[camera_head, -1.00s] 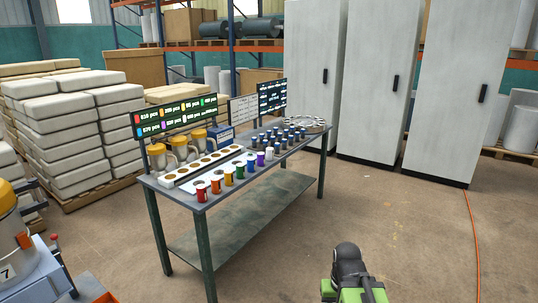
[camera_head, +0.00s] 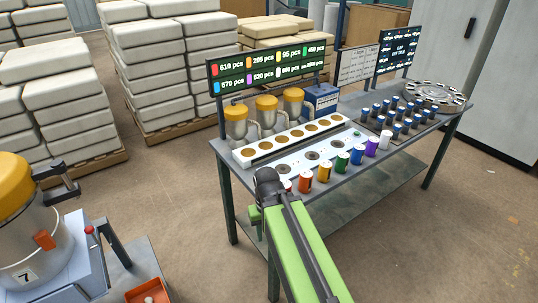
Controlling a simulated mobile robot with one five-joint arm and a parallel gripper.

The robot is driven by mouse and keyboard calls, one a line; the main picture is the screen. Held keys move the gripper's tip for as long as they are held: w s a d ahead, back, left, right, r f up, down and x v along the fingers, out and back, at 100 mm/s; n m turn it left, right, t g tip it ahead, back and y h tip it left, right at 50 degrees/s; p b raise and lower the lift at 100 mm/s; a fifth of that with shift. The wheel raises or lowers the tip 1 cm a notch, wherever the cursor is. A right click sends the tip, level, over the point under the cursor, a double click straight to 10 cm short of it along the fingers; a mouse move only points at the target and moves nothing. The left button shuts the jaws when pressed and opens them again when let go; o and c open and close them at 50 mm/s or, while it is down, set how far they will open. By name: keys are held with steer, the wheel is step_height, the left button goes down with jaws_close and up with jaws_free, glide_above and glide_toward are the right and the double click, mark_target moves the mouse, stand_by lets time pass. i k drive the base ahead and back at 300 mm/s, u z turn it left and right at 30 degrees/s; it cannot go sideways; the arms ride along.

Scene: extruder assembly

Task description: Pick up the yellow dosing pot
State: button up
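The yellow dosing pot (camera_head: 324,172) stands upright in the row of small coloured pots along the front edge of the grey workbench (camera_head: 400,160). The fingers of my gripper do not show.
Blue (camera_head: 357,155), purple (camera_head: 372,146) and white (camera_head: 385,139) pots continue the row. Behind are a white holed rack (camera_head: 270,148) and yellow-lidded canisters (camera_head: 266,112). A machine (camera_head: 30,230) stands at left. Floor right of my arm is clear.

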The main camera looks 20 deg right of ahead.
mark_target(324, 170)
steer(key=u, duration=0.2)
steer(key=i, duration=1.05)
steer(key=u, duration=0.45)
